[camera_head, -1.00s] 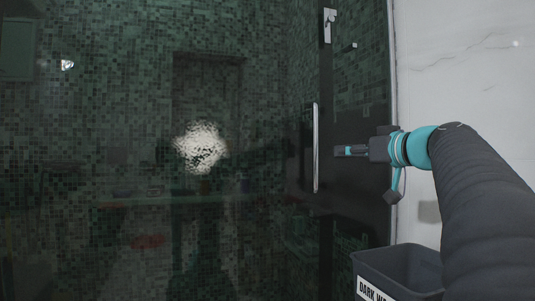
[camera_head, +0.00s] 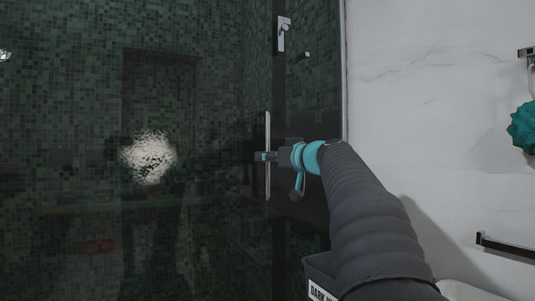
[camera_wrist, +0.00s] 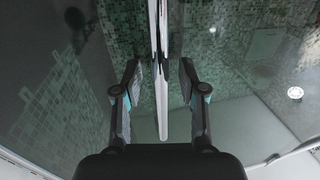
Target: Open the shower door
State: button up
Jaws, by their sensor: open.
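The shower door (camera_head: 190,230) is a large dark glass panel in front of green mosaic tiles, and it looks closed. Its handle (camera_head: 268,125) is a slim vertical metal bar near the door's right edge. My gripper (camera_head: 260,156) is at the middle of the handle in the head view. In the wrist view the handle (camera_wrist: 162,85) runs between the two open fingers of my gripper (camera_wrist: 158,90), with a gap on each side. No finger visibly presses on it.
A metal hinge or latch fitting (camera_head: 284,35) is above the handle. A dark bin (camera_head: 318,270) with a white label stands below my arm. A white marble wall (camera_head: 430,120) is at right, with a towel bar (camera_head: 505,246) and a teal sponge (camera_head: 524,127).

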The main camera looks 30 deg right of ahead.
jog(key=shift+w+a, duration=0.1)
jog(key=shift+w, duration=0.2)
grip_shut()
